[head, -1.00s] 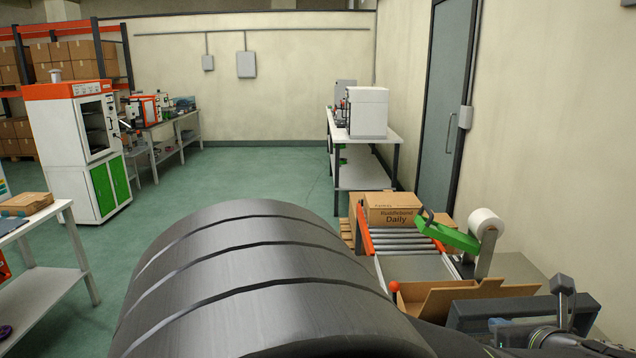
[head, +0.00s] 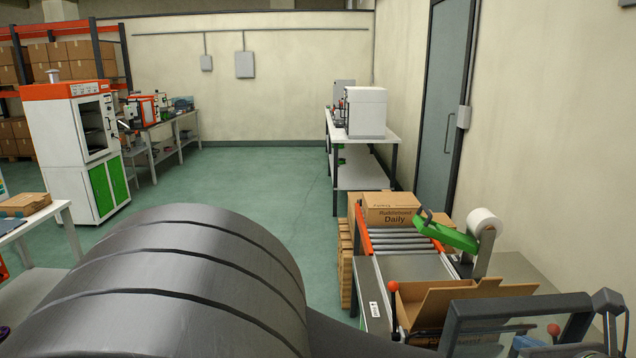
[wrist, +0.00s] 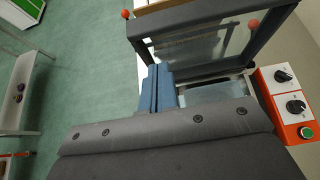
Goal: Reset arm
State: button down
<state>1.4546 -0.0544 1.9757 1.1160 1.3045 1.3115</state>
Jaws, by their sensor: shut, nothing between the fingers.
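My gripper (wrist: 160,89) shows in the wrist view as two blue fingers lying side by side, shut with nothing between them. Its dark grey housing fills the bottom of that view. The fingers are in front of a dark frame with a clear panel (wrist: 205,45); I cannot tell whether they touch it. In the head view my large dark ribbed arm link fills the lower left, and I cannot make out the fingers there. The dark frame (head: 520,308) stands at the lower right of the head view.
A roller conveyor (head: 400,243) carries a closed carton (head: 391,210) at its far end. An open carton (head: 465,300) lies nearer, beside the dark frame. A green tape arm (head: 447,235) stands alongside. An orange control box (wrist: 290,103) is right of the fingers. Green floor is open beyond.

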jog(key=w+r+v, duration=0.1)
jog(key=v, duration=0.4)
send_near(486, 319)
notch_tip(486, 319, down, 3)
jog(key=w, duration=0.4)
jog(key=shift+w+r, duration=0.1)
jog(key=shift+r, duration=0.25)
jog(key=s+t, duration=0.1)
jog(key=s, duration=1.8)
jog(key=shift+s, duration=0.35)
jog(key=shift+w+f, duration=0.15)
